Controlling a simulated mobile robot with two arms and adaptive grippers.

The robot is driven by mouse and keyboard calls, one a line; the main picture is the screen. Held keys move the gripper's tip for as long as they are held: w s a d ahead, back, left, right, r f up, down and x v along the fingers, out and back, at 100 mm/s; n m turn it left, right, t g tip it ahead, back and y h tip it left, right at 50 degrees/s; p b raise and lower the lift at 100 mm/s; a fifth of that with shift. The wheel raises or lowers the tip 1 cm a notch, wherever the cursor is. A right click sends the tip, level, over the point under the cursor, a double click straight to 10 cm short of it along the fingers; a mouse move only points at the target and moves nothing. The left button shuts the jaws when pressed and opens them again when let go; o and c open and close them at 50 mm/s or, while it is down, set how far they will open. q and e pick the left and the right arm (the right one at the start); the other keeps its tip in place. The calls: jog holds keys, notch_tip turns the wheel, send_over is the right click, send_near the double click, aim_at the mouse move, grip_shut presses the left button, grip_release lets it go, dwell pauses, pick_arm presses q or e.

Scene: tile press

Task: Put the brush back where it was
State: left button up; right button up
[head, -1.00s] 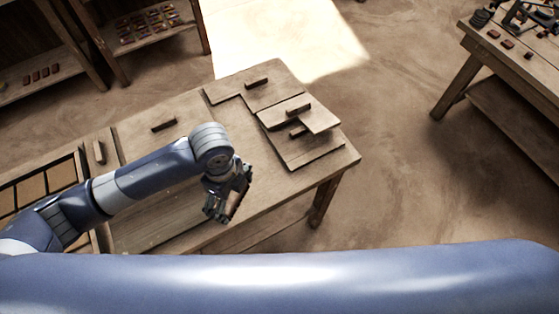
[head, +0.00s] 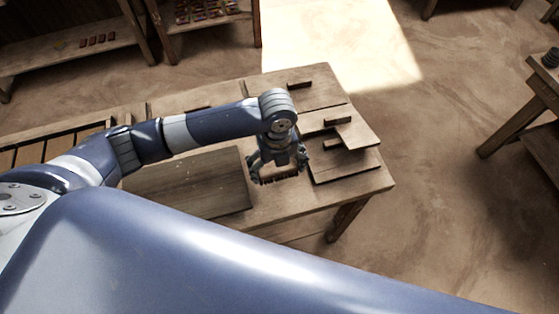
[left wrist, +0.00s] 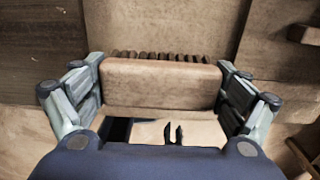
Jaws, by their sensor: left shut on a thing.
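The brush (left wrist: 160,84) is a wooden block with a row of dark bristles along its far edge in the left wrist view. My left gripper (left wrist: 162,92) is shut on it, with one finger at each end of the block. In the head view my left gripper (head: 278,172) is over the front part of the wooden workbench (head: 225,215), just left of the stacked boards. The brush is small and mostly hidden under the gripper there. I cannot tell how high it is above the bench. My right gripper is not in view.
Stacked boards with small block handles (head: 350,160) lie on the bench's right part. A flat panel (head: 185,180) lies left of the gripper. A compartmented tray (head: 30,152) is at the far left. A shelf (head: 85,55) stands behind; another table (head: 545,85) is at right.

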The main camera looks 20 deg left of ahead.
pick_arm(q)
jog(key=shift+w+a, duration=0.1)
jog(key=shift+w, duration=0.9)
jog(key=shift+w+a, duration=0.15)
jog(key=shift+w, duration=0.45)
notch_tip(320, 180, down, 3)
jog(key=shift+r+p, duration=0.1)
jog(key=shift+p, duration=0.6)
jog(key=shift+f, duration=0.5)
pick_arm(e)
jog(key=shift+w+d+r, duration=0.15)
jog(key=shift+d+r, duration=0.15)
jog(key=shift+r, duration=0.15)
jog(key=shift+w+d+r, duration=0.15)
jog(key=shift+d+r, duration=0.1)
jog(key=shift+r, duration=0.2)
pick_arm(q)
jog(key=shift+f, duration=0.1)
jog(key=o, duration=0.7)
jog(key=shift+o, duration=0.2)
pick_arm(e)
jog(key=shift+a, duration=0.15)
